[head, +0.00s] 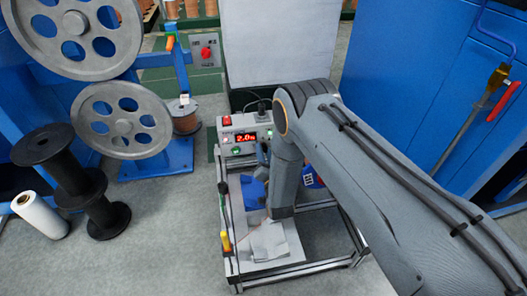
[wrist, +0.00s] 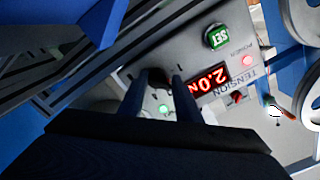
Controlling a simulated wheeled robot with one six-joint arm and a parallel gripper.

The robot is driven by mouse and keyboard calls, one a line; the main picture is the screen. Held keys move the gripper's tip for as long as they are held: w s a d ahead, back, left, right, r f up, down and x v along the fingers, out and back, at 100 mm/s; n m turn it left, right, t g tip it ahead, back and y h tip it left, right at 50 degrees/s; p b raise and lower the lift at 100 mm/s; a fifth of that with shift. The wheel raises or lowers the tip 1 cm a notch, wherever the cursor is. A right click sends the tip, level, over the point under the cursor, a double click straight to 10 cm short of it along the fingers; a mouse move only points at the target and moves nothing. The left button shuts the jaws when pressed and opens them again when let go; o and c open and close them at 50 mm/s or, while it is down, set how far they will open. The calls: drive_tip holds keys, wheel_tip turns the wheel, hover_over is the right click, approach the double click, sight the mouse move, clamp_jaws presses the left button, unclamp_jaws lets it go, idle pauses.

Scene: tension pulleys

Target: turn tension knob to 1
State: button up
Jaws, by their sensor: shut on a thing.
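The tension control box (head: 238,152) stands at the back of a low cart. Its red display (head: 246,137) reads 2.0; the wrist view shows the display (wrist: 208,79) turned over, reading 2.0N. A dark knob (wrist: 156,77) sits beside the display in the wrist view. My gripper (wrist: 157,84) has one blue finger on each side of this knob and is shut on it. The fingers partly cover the knob, so its pointer cannot be read. In the head view my gripper (head: 262,152) is at the box front, and the knob is hidden there.
The wrist view shows a green SET button (wrist: 215,37), a red light (wrist: 248,60), a small red switch (wrist: 236,97) and a green light (wrist: 163,109) near the knob. Grey pulleys (head: 123,120) and black spools (head: 62,175) stand at left. A blue cabinet (head: 450,85) is at right.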

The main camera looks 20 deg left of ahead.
drive_tip(key=shift+d+f, duration=0.45)
drive_tip(key=shift+d, duration=0.1)
drive_tip(key=o, duration=0.9)
drive_tip(key=shift+n, duration=0.3)
drive_tip(key=shift+a+r, duration=0.25)
drive_tip(key=shift+a, duration=0.1)
drive_tip(key=shift+p+v, duration=1.25)
drive_tip(key=shift+v, duration=2.7)
